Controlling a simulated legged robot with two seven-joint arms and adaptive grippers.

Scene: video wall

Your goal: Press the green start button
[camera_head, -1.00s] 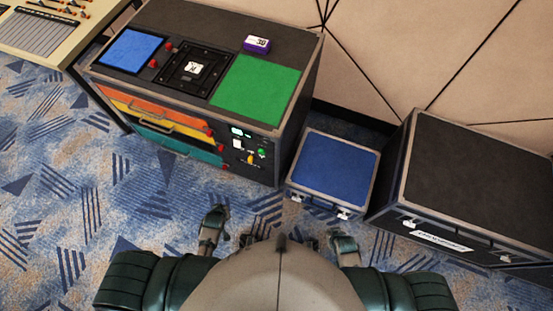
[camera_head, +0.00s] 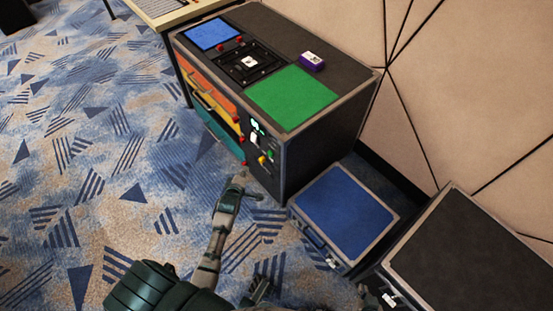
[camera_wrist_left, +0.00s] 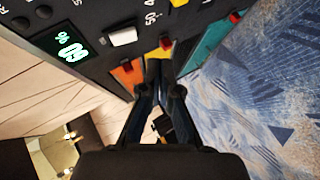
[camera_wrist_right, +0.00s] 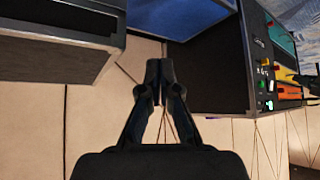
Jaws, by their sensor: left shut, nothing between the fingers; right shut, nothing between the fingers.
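The green button (camera_head: 271,154) is on the control panel at the end of a dark cabinet, beside a yellow knob (camera_head: 262,160). It also shows in the right wrist view (camera_wrist_right: 262,84). My left gripper (camera_head: 241,182) is below and left of the panel in the head view, apart from the button. In the left wrist view its fingers (camera_wrist_left: 160,65) are together and empty, before the panel; I cannot make out the green button there. My right gripper is shut and empty in its wrist view (camera_wrist_right: 159,70), away from the button.
The cabinet has orange, yellow and teal drawers (camera_head: 222,135) with red knobs and a green top pad (camera_head: 292,97). A blue-topped case (camera_head: 345,210) stands to its right, and a black case (camera_head: 465,255) beyond. Open carpet lies left.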

